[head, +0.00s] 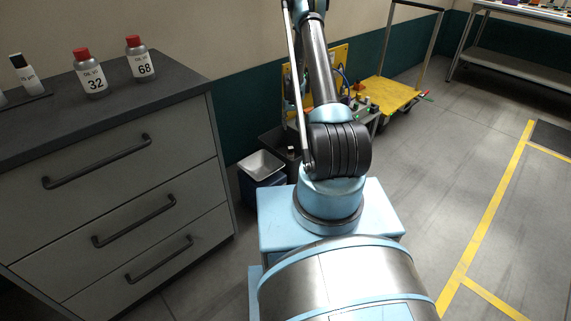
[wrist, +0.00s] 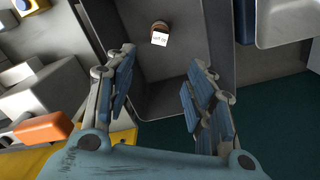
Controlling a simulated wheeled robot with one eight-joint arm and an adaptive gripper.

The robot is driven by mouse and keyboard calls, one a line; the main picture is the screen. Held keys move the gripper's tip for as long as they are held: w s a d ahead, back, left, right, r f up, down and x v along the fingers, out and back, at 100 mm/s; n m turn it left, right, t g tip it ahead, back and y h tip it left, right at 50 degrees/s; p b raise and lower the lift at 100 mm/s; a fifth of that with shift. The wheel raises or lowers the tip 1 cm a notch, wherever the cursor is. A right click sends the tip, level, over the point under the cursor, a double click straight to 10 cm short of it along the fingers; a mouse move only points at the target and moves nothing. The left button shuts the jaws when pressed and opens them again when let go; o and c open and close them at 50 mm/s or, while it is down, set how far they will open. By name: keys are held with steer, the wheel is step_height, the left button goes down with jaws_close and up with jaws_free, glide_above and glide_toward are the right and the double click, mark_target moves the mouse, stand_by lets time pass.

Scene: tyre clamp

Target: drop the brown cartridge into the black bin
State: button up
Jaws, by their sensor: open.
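The brown cartridge (wrist: 160,34) with a white label shows in the wrist view inside the outline of the black bin (wrist: 146,108), near its far end. I cannot tell whether it lies on the bin's floor or is above it. My gripper (wrist: 162,60) is open, its fingers spread over the bin with nothing between them; the cartridge is beyond the fingertips and apart from them. In the head view the black bin (head: 273,139) stands behind my arm, partly hidden, with a small pale-and-dark object near its rim. My gripper is mostly hidden there.
A blue bin with a pale liner (head: 262,166) stands beside the black bin. A drawer cabinet (head: 120,190) with red-capped bottles (head: 90,75) is at left. A yellow cart (head: 385,95) stands behind. Open floor lies to the right.

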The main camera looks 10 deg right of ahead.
step_height(320, 180, up, 7)
steer(key=shift+f, duration=0.15)
stand_by(0.5)
steer(key=s+r, duration=0.5)
steer(key=r, duration=0.5)
steer(key=s+r, duration=0.5)
steer(key=r, duration=0.5)
steer(key=s+r+t, duration=0.1)
steer(key=s+r, duration=1)
steer(key=s, duration=0.3)
steer(key=s+r, duration=0.3)
steer(key=s, duration=1.4)
steer(key=s+f, duration=0.3)
steer(key=s, duration=0.4)
steer(key=s+f+m+t, duration=0.1)
steer(key=s+f, duration=0.2)
steer(key=s, duration=0.5)
steer(key=shift+s+a+f, duration=0.2)
steer(key=shift+a+f, duration=0.1)
steer(key=shift+f, duration=0.05)
